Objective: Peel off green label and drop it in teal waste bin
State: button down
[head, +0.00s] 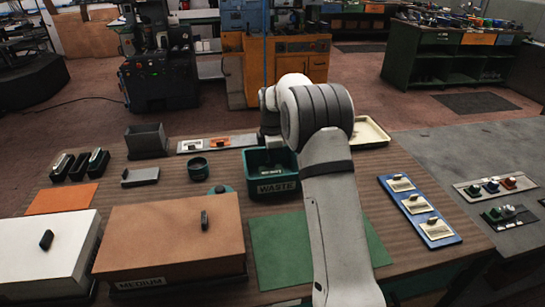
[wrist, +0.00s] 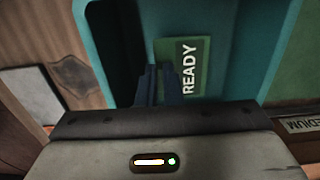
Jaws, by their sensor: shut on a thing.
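The green label (wrist: 184,50), marked READY, is between the fingertips of my gripper (wrist: 158,85) in the wrist view. My gripper is shut on the label's edge. The teal waste bin (head: 262,189) stands on the table in the head view, its front marked WASTE. Its teal walls (wrist: 110,50) surround the label in the wrist view, so the label is over or inside the bin opening; its exact height cannot be told. In the head view my arm hides part of the bin and most of my gripper.
A brown box (head: 165,240) marked MEDIUM and a white box (head: 40,252) stand front left. A green mat (head: 275,250) lies in front of the bin. A blue board with tagged items (head: 439,231) is on the right, a cream tray (head: 371,132) behind my arm.

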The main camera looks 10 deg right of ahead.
jog(key=c, duration=1)
grip_release()
jog(key=shift+c, duration=0.2)
jog(key=shift+r+p, duration=2.6)
jog(key=shift+r, duration=0.95)
